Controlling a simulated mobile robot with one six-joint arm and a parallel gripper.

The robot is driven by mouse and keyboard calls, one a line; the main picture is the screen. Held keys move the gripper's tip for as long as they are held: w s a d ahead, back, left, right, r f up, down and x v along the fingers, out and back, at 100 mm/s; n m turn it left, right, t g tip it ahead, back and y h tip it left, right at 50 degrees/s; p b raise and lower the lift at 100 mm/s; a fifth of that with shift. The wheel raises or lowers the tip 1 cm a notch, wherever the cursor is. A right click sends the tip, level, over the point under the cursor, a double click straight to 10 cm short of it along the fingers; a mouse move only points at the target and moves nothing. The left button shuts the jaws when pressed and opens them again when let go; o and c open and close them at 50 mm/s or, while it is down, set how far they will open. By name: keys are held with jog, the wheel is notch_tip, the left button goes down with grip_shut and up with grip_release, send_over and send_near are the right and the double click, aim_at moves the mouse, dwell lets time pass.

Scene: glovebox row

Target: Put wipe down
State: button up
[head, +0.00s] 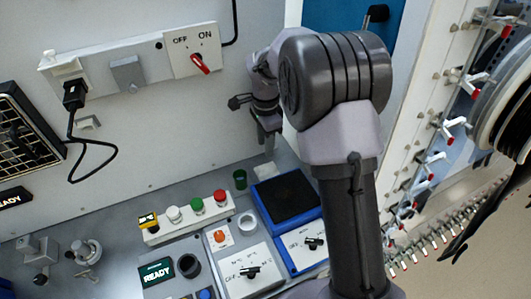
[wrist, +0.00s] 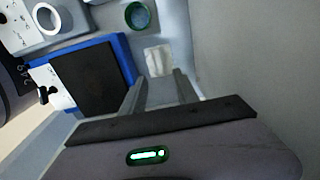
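The wipe is a small white folded cloth (head: 264,171) lying on the grey bench behind the blue-framed black plate. In the wrist view the wipe (wrist: 158,60) lies flat just beyond the fingertips, roughly centred between them. My gripper (head: 268,148) points down just above the wipe in the head view. In the wrist view the two fingers of my gripper (wrist: 160,76) stand apart with nothing seen clamped between them. I cannot tell whether the fingertips touch the wipe.
The blue-framed black plate (head: 285,197) and a green cup (head: 240,179) are close to the wipe. A row of coloured buttons (head: 197,206) and a white ring (head: 248,223) stand to the left. The wall panel (head: 170,130) rises behind.

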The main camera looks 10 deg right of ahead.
jog(key=s+a+r+n+t, duration=0.2)
jog(key=s+r+n, duration=0.3)
jog(key=s+r, duration=0.8)
jog(key=s+r+n+t+y, duration=0.1)
jog(key=s+r+n+t, duration=0.1)
jog(key=s, duration=0.6)
jog(key=s+a+r+n+t+y, duration=0.1)
jog(key=s+n, duration=0.3)
jog(key=s, duration=0.4)
jog(key=shift+s+a+r+t, duration=0.15)
jog(key=shift+a+r+t, duration=0.1)
jog(key=shift+r+t, duration=0.2)
notch_tip(320, 180, down, 6)
jog(key=b, duration=0.6)
jog(key=shift+f, duration=0.2)
